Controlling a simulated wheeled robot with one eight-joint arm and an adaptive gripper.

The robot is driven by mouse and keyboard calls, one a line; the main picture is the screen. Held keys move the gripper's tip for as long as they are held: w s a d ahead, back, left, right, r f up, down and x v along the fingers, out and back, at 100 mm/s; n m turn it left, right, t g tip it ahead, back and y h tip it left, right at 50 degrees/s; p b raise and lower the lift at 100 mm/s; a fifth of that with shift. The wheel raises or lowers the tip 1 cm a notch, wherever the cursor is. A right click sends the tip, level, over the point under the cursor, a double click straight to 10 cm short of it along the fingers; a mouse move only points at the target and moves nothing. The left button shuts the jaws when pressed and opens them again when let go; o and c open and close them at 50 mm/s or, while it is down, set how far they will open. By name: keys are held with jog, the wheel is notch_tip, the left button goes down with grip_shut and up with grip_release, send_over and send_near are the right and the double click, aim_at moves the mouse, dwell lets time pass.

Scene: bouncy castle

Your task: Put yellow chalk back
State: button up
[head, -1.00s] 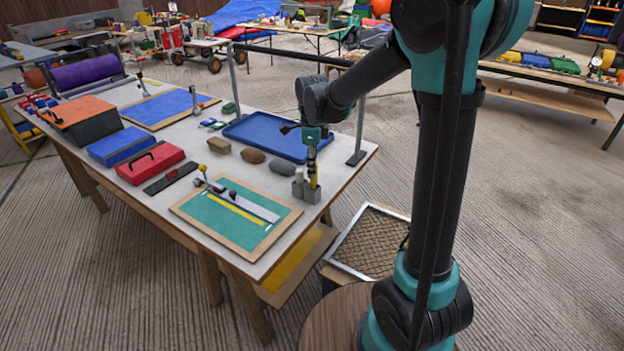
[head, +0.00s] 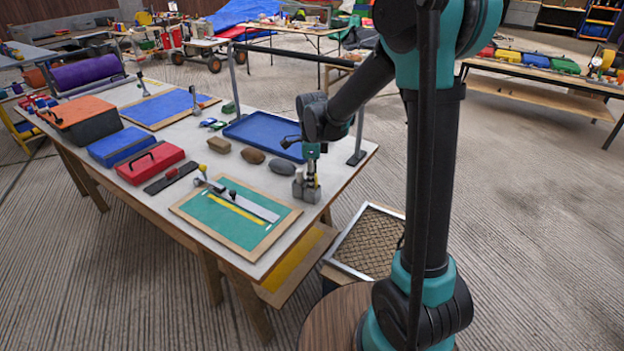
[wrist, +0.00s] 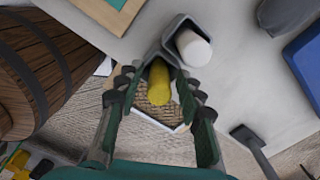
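The grey chalk holder (head: 306,190) stands near the right front corner of the table. In the wrist view, a white chalk (wrist: 194,48) stands in one of its cells. The yellow chalk is at the cell beside it; how deep it sits is hidden by the fingers. In the head view, my gripper (head: 312,168) points down right over the holder and covers most of the chalk.
A green board (head: 225,224) with a ruler lies left of the holder. A grey stone (head: 281,168) and a blue tray (head: 262,134) lie behind it.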

jog(key=shift+r, duration=0.15)
notch_tip(320, 180, up, 12)
jog(key=s+d+f+n+t, duration=0.2)
jog(key=s+d+f+n, duration=0.5)
jog(key=s+d+n, duration=0.2)
jog(key=s+d+f+n+t, duration=0.2)
jog(key=s+d+f+n, duration=0.5)
jog(key=s+d+n, duration=0.2)
jog(key=shift+s+f+n, duration=0.2)
jog(key=shift+s+n, duration=0.5)
jog(key=shift+s, duration=0.15)
jog(key=shift+d, duration=0.1)
